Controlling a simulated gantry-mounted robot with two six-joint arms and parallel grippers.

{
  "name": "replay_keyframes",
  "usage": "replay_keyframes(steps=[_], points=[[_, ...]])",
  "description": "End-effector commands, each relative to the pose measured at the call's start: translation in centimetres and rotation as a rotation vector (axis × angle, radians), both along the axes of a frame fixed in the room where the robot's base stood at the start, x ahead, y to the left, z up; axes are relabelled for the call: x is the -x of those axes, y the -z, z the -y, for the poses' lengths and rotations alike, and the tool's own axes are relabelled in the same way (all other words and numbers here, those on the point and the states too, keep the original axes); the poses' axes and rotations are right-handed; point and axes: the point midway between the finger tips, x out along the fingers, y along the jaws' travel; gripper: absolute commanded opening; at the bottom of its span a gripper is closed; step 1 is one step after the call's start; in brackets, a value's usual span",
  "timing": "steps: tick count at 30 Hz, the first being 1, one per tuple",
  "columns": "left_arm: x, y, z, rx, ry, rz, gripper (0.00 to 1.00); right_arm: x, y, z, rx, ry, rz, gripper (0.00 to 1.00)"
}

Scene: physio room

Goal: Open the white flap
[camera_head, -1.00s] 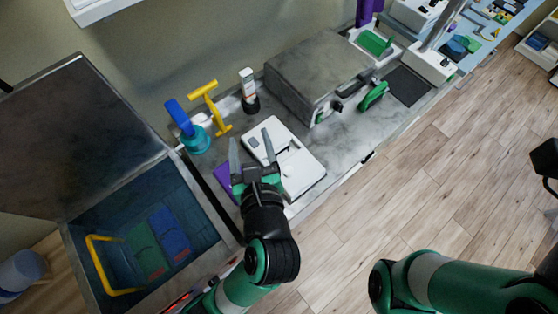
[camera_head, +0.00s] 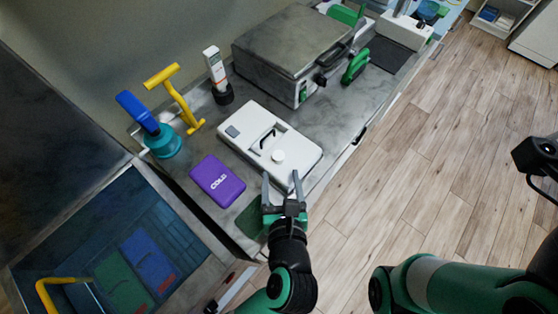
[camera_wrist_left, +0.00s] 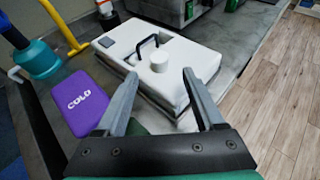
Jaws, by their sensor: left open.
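A flat white box (camera_head: 295,146) with a white lid lies on the grey counter. Its top has a dark handle (camera_head: 265,138), a round white knob (camera_head: 278,156) and a small grey patch near its far left end. The handle (camera_wrist_left: 148,44) and knob (camera_wrist_left: 159,61) also show in the left wrist view. My left gripper (camera_head: 281,176) is open and empty at the box's near edge, its fingers pointing toward the knob. In the left wrist view the fingertips (camera_wrist_left: 162,78) frame the box's near side; contact cannot be told. My right gripper's fingers are not visible.
A purple cold pack (camera_head: 218,181) lies left of the box, and a green pad (camera_head: 250,218) lies partly behind my gripper. A grey metal case (camera_head: 290,50), a bottle (camera_head: 215,68) and blue and yellow tools stand behind.

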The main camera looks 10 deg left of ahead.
Motion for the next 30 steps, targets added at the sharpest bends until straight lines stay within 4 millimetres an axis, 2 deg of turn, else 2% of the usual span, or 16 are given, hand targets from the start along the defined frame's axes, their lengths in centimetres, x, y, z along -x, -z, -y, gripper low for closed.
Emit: replay_keyframes(steps=[1,3,9,13,20,30], points=[[-1.1,0.9,-0.4,0.001,-0.006,0.000,0.71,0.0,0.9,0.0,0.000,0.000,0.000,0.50],[-2.5,1.5,-0.7,0.001,-0.005,0.000,0.71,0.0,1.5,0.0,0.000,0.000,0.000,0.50],[-5.5,2.6,-1.3,0.001,-0.002,0.000,0.71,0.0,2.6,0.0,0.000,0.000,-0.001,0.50],[-6.2,2.7,-1.5,0.001,0.000,0.000,0.71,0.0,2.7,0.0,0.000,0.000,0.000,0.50],[-6.2,2.7,-1.5,0.001,0.001,0.000,0.71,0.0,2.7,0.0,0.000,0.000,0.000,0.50],[-6.2,2.7,-1.5,0.001,0.001,0.000,0.09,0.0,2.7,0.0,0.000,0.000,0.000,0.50]])
